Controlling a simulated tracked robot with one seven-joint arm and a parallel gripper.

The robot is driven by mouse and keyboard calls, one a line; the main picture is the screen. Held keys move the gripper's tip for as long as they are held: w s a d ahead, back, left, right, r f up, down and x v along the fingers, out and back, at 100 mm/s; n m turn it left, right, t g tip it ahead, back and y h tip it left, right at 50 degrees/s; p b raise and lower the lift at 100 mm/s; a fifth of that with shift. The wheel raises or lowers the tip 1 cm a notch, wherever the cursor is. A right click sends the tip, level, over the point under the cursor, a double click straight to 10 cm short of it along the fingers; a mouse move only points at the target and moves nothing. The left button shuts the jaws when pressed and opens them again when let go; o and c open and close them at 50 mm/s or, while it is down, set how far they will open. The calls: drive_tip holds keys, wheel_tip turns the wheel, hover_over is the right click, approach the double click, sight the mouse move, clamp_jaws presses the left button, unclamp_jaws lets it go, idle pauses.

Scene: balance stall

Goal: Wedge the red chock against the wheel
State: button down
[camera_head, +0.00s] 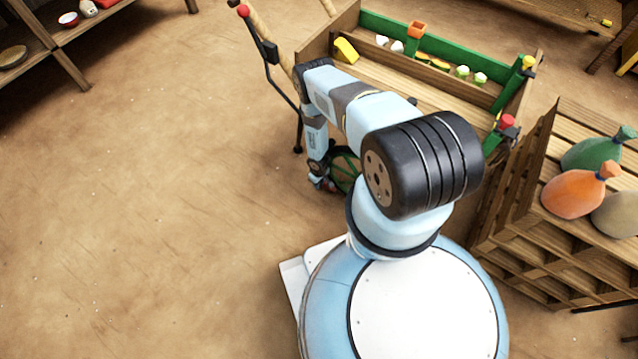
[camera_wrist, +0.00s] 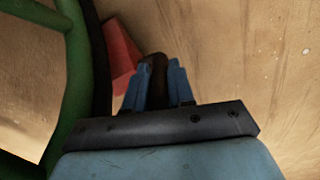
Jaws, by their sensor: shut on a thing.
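The red chock (camera_wrist: 121,53) lies on the ground in the wrist view, its edge close against the dark tyre of the green wheel (camera_wrist: 68,70). I cannot tell if they touch. My gripper (camera_wrist: 160,68) has its blue fingers closed around a dark brown part, which looks like the chock's handle; the far side of the chock is partly hidden by the fingers. In the head view the wheel (camera_head: 344,165) stands under the cart's left end, and my gripper (camera_head: 322,184) is low beside it, near the ground. The chock is hardly visible there.
The wooden cart (camera_head: 390,75) with green rails carries blocks and several small items. A slatted crate (camera_head: 540,190) with colored sacks stands to the right. A shelf (camera_head: 50,45) is at the upper left. The dirt floor at left is clear.

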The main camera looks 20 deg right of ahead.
drive_tip(key=shift+s+d+r+m, duration=0.15)
drive_tip(key=shift+s+d+m, duration=0.3)
drive_tip(key=shift+s+m, duration=0.15)
idle(0.7)
drive_tip(key=shift+s+d+f, duration=0.15)
drive_tip(key=shift+d+f, duration=0.25)
idle(0.7)
drive_tip(key=c, duration=0.9)
unclamp_jaws()
drive_tip(key=shift+d, duration=0.1)
drive_tip(key=shift+r, duration=0.15)
drive_tip(key=r, duration=1.3)
drive_tip(key=shift+w+r, duration=0.25)
drive_tip(key=shift+r, duration=0.05)
